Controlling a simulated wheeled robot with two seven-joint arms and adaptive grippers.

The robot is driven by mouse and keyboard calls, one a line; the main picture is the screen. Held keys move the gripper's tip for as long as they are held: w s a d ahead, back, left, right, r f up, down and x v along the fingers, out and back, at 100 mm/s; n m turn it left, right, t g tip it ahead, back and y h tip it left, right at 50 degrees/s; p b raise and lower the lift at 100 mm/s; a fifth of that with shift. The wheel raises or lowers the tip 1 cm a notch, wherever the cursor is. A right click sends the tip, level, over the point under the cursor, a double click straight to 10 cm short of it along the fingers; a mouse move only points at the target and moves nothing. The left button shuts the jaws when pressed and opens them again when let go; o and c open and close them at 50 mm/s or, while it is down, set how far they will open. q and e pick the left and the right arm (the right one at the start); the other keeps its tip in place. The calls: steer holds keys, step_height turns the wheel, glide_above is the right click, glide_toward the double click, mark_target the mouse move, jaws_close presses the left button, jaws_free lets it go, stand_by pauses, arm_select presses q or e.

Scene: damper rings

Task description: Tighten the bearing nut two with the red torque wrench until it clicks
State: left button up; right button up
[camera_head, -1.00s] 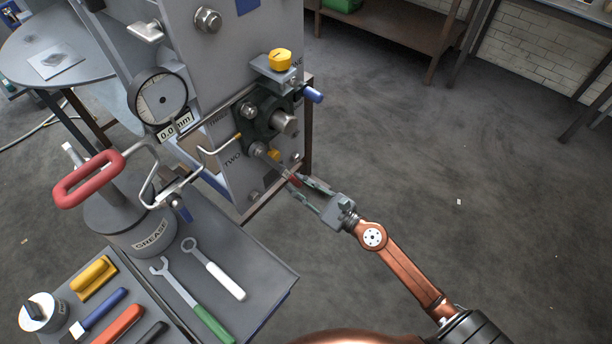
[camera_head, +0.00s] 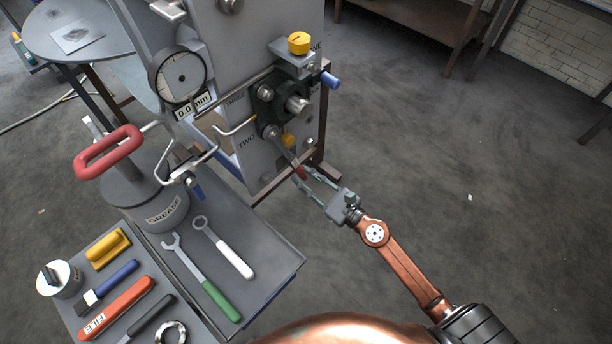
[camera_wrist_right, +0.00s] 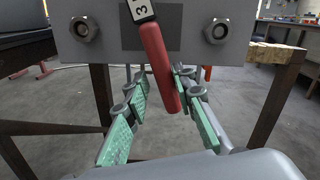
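The red torque wrench (camera_head: 300,172) reaches from the bearing nut marked TWO (camera_head: 271,132) down and to the right. Its head appears to be on that nut, but the contact is too small to tell. In the right wrist view its red handle (camera_wrist_right: 161,68) hangs tilted, with a white scale showing a 3 above it. My right gripper (camera_head: 304,178) is at the handle's lower end. Its green-padded fingers (camera_wrist_right: 158,95) are spread on both sides of the handle, which lies nearer the right finger with a clear gap on the left. My left gripper is not in view.
A yellow knob (camera_head: 299,43) and a blue handle (camera_head: 329,80) stick out above the nut. A dial gauge (camera_head: 180,78) and a grease pot (camera_head: 150,207) stand left. A bench (camera_head: 262,262) holds spanners and other tools.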

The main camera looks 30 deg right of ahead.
steer(key=shift+s+a+f+m, duration=0.1)
steer(key=shift+s+a+m, duration=0.15)
steer(key=shift+a, duration=0.4)
steer(key=shift+s+a+f, duration=0.1)
steer(key=shift+a, duration=0.2)
steer(key=shift+s+a+f+m+p, duration=0.15)
steer(key=shift+a+m+p, duration=0.25)
steer(key=shift+a+m, duration=0.05)
steer(key=shift+s+a, duration=0.1)
steer(key=shift+a, duration=0.15)
steer(key=shift+s+a+m+p, duration=0.2)
steer(key=shift+a+m+p, duration=0.15)
steer(key=shift+a, duration=0.3)
steer(key=shift+s+a+f, duration=0.1)
steer(key=shift+a, duration=0.2)
steer(key=shift+s+a+m, duration=0.15)
steer(key=shift+a+m, duration=0.2)
steer(key=shift+s+a+p, duration=0.15)
steer(key=shift+a+p, duration=0.15)
steer(key=shift+a, duration=0.05)
steer(key=shift+s+a+m, duration=0.1)
steer(key=shift+a+m, duration=0.2)
